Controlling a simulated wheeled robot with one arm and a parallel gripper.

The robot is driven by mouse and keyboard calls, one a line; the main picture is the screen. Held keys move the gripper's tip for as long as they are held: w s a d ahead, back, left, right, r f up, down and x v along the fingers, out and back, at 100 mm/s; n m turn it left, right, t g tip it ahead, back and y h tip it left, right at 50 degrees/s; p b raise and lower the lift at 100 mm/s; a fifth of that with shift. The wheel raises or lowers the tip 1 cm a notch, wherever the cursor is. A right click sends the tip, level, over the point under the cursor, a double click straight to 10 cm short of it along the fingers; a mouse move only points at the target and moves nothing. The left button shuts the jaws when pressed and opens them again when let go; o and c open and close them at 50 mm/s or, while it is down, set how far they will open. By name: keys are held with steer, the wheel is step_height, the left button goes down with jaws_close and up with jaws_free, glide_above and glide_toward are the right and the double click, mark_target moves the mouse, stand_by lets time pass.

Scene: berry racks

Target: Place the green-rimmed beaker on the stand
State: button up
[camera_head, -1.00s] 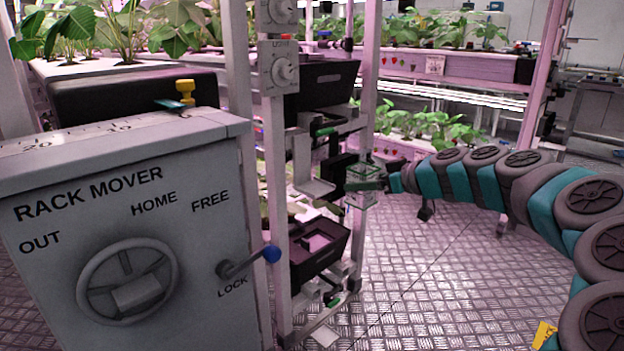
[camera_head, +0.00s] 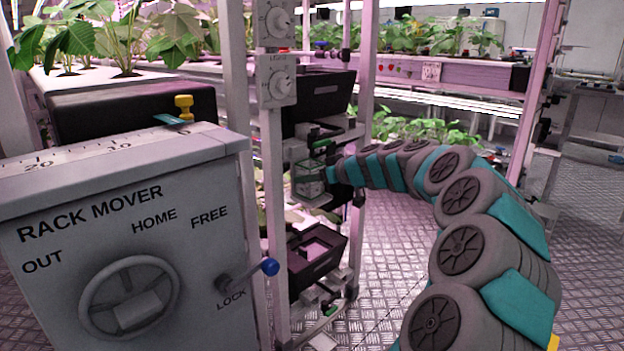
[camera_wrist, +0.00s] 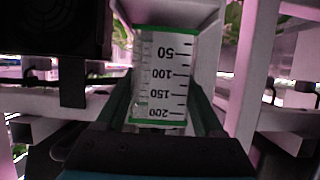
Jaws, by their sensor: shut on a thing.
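The green-rimmed beaker (camera_wrist: 162,80) is clear with black volume marks, and its figures read upside down in the wrist view. My gripper (camera_wrist: 165,110) is shut on it, with one finger on each side. In the head view the beaker (camera_head: 308,182) is at the rack, held by my gripper (camera_head: 318,172) at the end of my arm. A pale bracket-like stand (camera_head: 322,214) shows just below and behind the beaker. I cannot tell whether the beaker touches it.
The grey rack mover box (camera_head: 130,230) stands at the left with a wheel and a blue-knobbed lever (camera_head: 269,267). Rack posts (camera_head: 272,180) stand close to the beaker. A black bin (camera_head: 318,250) is below. Floor is clear behind my arm.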

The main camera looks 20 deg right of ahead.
steer(key=shift+s+d+f, duration=0.1)
steer(key=shift+d+f, duration=0.05)
steer(key=shift+f, duration=0.45)
steer(key=o, duration=1.3)
steer(key=shift+r, duration=0.1)
steer(key=b+v, duration=0.1)
steer(key=v, duration=1.1)
